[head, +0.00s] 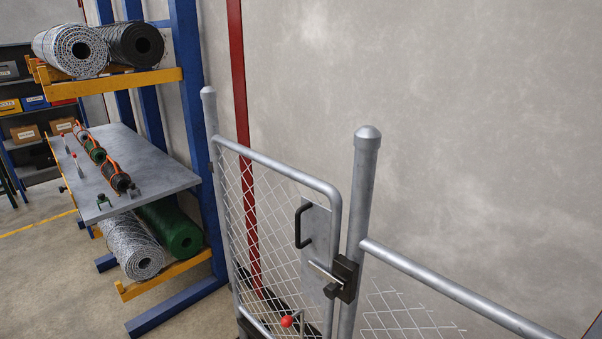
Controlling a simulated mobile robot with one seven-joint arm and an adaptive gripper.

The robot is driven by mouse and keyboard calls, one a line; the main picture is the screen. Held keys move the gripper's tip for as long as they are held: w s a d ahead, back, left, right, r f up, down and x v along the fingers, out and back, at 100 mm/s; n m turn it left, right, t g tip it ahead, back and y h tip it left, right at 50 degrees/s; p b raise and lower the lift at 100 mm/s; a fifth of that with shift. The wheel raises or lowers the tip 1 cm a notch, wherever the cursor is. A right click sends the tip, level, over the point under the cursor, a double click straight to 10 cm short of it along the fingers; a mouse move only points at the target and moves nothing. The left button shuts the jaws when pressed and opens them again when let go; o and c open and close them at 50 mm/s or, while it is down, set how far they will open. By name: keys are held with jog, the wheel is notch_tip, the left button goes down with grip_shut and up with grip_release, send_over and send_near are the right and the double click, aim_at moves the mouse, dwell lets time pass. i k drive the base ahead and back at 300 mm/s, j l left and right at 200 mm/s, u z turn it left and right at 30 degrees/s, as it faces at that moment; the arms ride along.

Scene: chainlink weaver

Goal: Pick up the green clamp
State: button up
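A small dark green clamp (103,200) sits at the near front corner of the grey work surface (160,178), on the left of the head view. A second small dark greenish piece (134,188) sits at the near edge to its right, and it is too small to tell if it is also a clamp. My gripper is not in view.
Small wire rolls with orange straps (117,179) and red-tipped tools (77,165) lie on the work surface. Large mesh rolls (70,50) fill the blue-and-yellow rack above, and a green roll (172,232) lies below. A grey mesh gate (270,220) with latch and posts stands in front at right.

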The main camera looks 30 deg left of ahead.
aim_at(103, 198)
jog(key=u, duration=2.5)
jog(key=i+j, duration=0.15)
jog(key=j, duration=0.15)
jog(key=i+j, duration=0.15)
jog(key=j, duration=0.15)
jog(key=i+j, duration=0.15)
jog(key=j, duration=0.15)
jog(key=i+j+u, duration=0.35)
jog(key=i, duration=0.2)
jog(key=i+j+u, duration=0.35)
jog(key=i, duration=0.2)
jog(key=i+u, duration=0.35)
jog(key=i, duration=0.25)
jog(key=i+z, duration=0.25)
jog(key=i, duration=0.25)
jog(key=i+j+z, duration=0.1)
jog(key=i+z, duration=0.15)
jog(key=i, duration=0.3)
